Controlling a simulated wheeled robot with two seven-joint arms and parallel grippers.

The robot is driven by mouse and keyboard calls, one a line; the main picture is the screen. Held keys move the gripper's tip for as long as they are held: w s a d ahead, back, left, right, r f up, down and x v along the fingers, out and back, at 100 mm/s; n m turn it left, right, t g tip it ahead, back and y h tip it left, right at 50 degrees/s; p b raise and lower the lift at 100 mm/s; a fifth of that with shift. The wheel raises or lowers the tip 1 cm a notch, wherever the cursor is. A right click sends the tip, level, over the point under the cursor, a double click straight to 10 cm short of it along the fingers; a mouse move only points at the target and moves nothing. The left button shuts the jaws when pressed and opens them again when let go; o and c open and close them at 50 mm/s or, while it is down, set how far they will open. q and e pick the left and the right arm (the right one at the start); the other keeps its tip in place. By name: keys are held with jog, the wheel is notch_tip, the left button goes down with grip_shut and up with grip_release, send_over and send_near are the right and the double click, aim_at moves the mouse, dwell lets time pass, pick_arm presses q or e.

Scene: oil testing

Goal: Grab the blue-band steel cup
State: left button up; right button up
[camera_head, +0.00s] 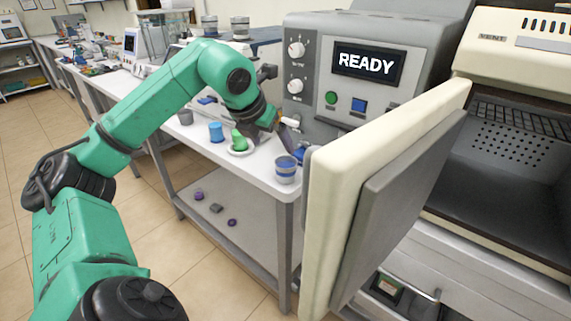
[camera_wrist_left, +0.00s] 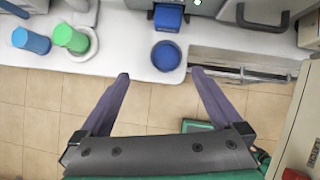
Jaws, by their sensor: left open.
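The steel cup with a blue band (camera_head: 286,171) stands upright near the front right corner of the white bench. In the left wrist view the round blue-topped cup (camera_wrist_left: 166,56) is seen from above, near the bench edge. My left gripper (camera_head: 292,150) is just above and behind this cup in the head view, partly overlapping other things. In the left wrist view its two fingers (camera_wrist_left: 159,76) are apart and empty, pointing toward the cup, which lies beyond the tips and between their lines. My right gripper is in neither view.
A green cup (camera_head: 239,141) on a white saucer and a blue cup (camera_head: 216,132) stand left of the steel cup. A grey machine reading READY (camera_head: 367,64) stands behind. A large open cream door (camera_head: 385,165) is close on the right. A blue block (camera_wrist_left: 168,19) lies behind the cup.

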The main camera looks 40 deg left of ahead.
aim_at(286, 163)
pick_arm(q)
jog(key=p+x, duration=0.1)
jog(key=x, duration=0.2)
jog(key=d+p+x, duration=0.1)
jog(key=x, duration=0.6)
jog(key=shift+d+f+p, duration=0.15)
jog(key=shift+d+p, duration=0.05)
jog(key=shift+p, duration=0.2)
jog(key=shift+w+f, duration=0.2)
jog(key=shift+f, duration=0.1)
jog(key=shift+a+f, duration=0.15)
jog(key=shift+f, duration=0.05)
jog(key=c, duration=1.4)
jog(key=shift+c, duration=0.3)
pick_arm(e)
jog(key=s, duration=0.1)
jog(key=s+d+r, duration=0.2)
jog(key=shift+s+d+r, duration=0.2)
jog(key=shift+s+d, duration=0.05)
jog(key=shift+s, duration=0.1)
pick_arm(q)
jog(key=shift+r, duration=0.1)
